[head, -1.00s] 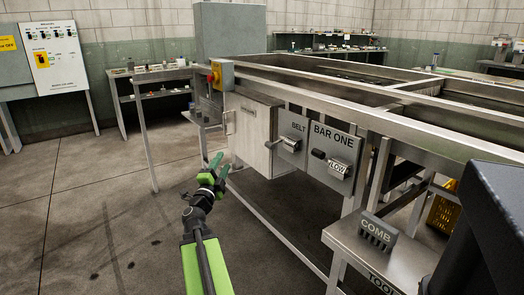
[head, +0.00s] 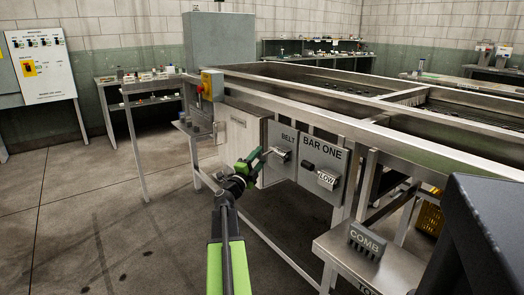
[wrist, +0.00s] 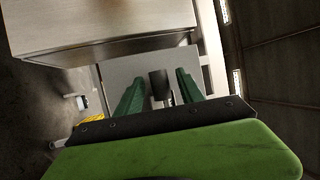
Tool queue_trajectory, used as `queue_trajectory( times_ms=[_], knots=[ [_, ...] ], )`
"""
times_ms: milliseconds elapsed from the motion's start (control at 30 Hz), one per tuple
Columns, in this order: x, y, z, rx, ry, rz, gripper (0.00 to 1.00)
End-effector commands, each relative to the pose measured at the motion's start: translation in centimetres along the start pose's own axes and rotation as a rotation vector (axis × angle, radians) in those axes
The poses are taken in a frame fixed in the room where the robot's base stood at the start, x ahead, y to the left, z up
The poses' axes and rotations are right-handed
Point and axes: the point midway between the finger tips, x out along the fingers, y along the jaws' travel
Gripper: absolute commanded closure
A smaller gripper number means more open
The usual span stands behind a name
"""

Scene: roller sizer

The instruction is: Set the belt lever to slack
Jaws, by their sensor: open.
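The belt panel (head: 272,134) is a grey plate marked BELT on the machine's side, with a small pale label plate (head: 281,155) on it. My gripper (head: 257,156) is open right in front of this panel. In the wrist view, the dark end of the belt lever (wrist: 158,84) shows between the two green fingers, with a gap visible on each side. I cannot tell whether either finger touches it. In the head view the gripper hides the lever's handle, and the lettering on the label is not readable.
The BAR ONE panel (head: 321,162), with a black knob and a LOW label, is just right of the belt panel. A pale cabinet box (head: 238,135) is close on the left. A COMB block (head: 366,241) stands on a metal shelf at the lower right. Floor at left is clear.

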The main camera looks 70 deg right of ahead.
Motion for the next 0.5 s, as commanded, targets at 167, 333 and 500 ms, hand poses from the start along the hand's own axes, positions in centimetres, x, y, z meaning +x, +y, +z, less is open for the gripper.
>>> queue_trajectory(
  times_ms=[167,333,500],
  knots=[
    [3.0,-0.1,0.1,-0.001,0.000,0.000,0.55],
    [3.7,0.0,0.1,0.000,-0.002,0.000,0.55],
    [3.6,0.0,0.1,0.000,-0.003,0.000,0.55]
  ],
)
